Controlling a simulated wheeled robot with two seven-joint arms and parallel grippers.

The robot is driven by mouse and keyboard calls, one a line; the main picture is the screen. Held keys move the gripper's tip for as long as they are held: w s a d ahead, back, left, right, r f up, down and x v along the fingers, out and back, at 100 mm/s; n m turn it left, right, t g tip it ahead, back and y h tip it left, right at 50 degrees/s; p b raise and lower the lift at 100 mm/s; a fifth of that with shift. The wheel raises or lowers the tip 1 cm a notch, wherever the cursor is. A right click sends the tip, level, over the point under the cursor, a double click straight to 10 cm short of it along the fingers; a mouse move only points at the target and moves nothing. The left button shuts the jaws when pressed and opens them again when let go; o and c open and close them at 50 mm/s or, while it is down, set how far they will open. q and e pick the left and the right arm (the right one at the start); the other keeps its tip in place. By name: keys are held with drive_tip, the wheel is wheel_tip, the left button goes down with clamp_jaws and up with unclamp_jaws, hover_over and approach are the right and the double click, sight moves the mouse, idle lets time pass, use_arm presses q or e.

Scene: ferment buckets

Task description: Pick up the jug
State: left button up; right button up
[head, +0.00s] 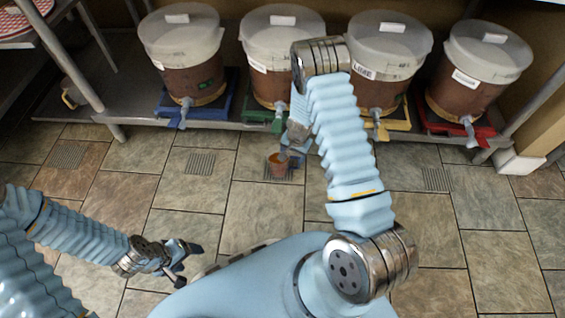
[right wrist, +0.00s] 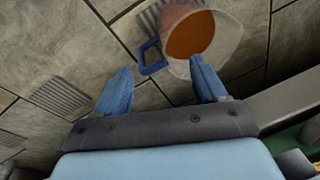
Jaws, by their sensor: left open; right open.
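The jug (head: 278,166) holds an orange-brown liquid and appears low over the tiled floor, near a drain grate. In the right wrist view the jug (right wrist: 206,40) shows at the top with its blue handle (right wrist: 151,58) towards the fingers. My right gripper (head: 291,154) is open beside the jug. In the right wrist view the right gripper (right wrist: 161,68) has its fingertips on either side of the handle, with the right fingertip overlapping the jug's near side. Contact cannot be told. My left gripper (head: 188,264) is open and empty at the lower left.
Several lidded buckets of brown liquid stand on a low shelf (head: 235,122) behind the jug. They sit on coloured trays, including a blue one (head: 222,104) and a red one (head: 430,121), with taps at the front. The tiled floor (head: 225,215) left of the jug is clear.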

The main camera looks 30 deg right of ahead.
sight(278, 169)
wheel_tip(278, 169, down, 5)
drive_tip(key=shift+w+d+r+b, duration=0.1)
drive_tip(key=shift+w+r+b, duration=0.05)
drive_tip(key=shift+b, duration=0.4)
drive_tip(key=shift+r, duration=0.1)
clamp_jaws()
